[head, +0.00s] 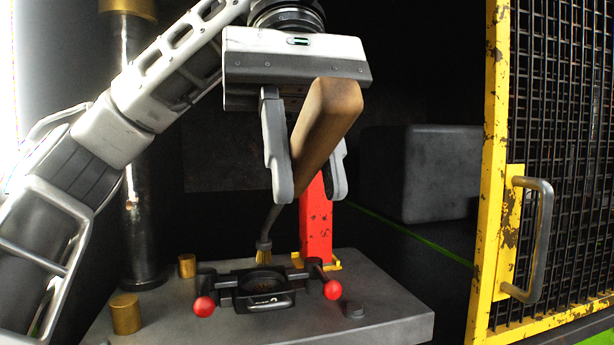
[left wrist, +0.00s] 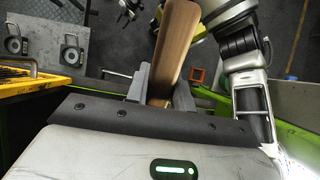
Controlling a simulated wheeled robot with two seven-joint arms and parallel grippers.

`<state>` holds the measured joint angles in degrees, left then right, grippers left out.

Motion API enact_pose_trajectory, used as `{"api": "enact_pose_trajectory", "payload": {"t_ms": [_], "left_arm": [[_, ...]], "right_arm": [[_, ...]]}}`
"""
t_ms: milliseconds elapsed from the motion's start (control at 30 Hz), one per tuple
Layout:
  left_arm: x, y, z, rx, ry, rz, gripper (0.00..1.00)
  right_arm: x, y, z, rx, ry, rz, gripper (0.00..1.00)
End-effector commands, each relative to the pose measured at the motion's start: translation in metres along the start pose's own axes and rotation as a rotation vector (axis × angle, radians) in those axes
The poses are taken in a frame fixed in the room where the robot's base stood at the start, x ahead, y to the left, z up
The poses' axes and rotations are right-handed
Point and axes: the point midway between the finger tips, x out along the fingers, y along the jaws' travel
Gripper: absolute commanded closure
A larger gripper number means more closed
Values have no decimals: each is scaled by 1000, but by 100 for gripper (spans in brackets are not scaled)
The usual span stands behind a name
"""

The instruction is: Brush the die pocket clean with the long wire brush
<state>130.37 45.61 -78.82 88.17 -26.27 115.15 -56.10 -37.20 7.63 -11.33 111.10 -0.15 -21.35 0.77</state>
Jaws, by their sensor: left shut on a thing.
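My left gripper (head: 306,185) is shut on the wooden handle of the long wire brush (head: 325,125). The handle slants down to the left, and a thin grey neck runs down to a small head with yellowish bristles (head: 263,256). The bristle tip is at the rear edge of the die pocket (head: 262,281) in the head view; I cannot tell whether it touches. The die is a dark block with red-knobbed handles on both sides. In the left wrist view the brush handle (left wrist: 175,50) stands between the fingers, and its bristles are hidden.
The die sits on a grey press bed (head: 380,319) with brass posts (head: 125,314) at the left. A red upright (head: 316,222) stands behind it. A yellow mesh guard door (head: 497,180) with a grey handle is at the right. A dark column (head: 143,200) stands at the left.

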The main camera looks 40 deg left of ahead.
Motion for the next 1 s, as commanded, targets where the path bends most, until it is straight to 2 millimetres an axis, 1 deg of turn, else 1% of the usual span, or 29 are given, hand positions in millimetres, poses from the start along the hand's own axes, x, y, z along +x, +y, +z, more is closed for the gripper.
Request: {"api": "enact_pose_trajectory", "payload": {"t_ms": [67,167,600,1000], "left_arm": [[-2,-1,2,1,0,5,100],[1,-1,7,0,1,5,100],[22,-1,56,3,2,3,100],[41,-1,100,3,2,2,100]], "right_arm": [[0,0,0,0,0,0,64],[1,0,1,0,0,0,64],[4,0,6,0,0,0,64],[5,0,6,0,0,0,64]]}}
